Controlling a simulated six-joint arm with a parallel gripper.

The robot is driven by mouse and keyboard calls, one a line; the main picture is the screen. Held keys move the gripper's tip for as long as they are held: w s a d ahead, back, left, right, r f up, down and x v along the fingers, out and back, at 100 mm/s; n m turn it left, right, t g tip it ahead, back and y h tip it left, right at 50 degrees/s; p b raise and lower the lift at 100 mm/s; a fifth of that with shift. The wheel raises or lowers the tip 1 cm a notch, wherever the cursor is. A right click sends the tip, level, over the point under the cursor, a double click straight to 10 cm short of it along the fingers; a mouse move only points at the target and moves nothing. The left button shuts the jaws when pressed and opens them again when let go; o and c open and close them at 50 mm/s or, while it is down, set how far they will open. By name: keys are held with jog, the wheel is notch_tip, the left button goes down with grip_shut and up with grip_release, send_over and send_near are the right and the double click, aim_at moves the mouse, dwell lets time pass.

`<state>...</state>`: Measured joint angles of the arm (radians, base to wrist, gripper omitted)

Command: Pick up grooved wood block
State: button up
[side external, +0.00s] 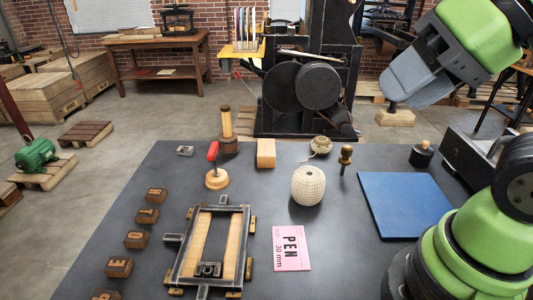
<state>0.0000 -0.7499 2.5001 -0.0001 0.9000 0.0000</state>
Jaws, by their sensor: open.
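A light wood block (265,153) stands near the far edge of the dark table, left of the white ribbed ball. It is the plain block in view that best fits the grooved wood block; its groove is too small to make out. My gripper (391,104) is at the upper right, raised above the table and well to the right of the block. It is open, with nothing seen in it. The fingers are only partly visible from this side.
A wooden-handled tool (228,135) and a red-handled tool (216,168) stand left of the block. A white ribbed ball (308,186) is to its right. A metal frame (211,245), letter blocks (148,215), pink card (291,249) and blue mat (405,205) lie nearer.

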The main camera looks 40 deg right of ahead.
jog(key=o, duration=0.8)
jog(key=shift+c, duration=0.2)
jog(key=m+g+h, duration=0.3)
jog(key=m+h, duration=0.1)
send_over(266, 152)
jog(key=s+a, duration=0.3)
jog(key=s, duration=0.4)
notch_tip(266, 152, down, 12)
jog(key=shift+m+g+h, duration=0.3)
jog(key=shift+g+h, duration=0.2)
jog(key=x, duration=0.4)
jog(key=w+a+x, duration=0.1)
jog(key=x, duration=0.9)
jog(key=shift+w+a, duration=0.2)
jog(key=shift+a, duration=0.2)
jog(key=shift+x, duration=2.95)
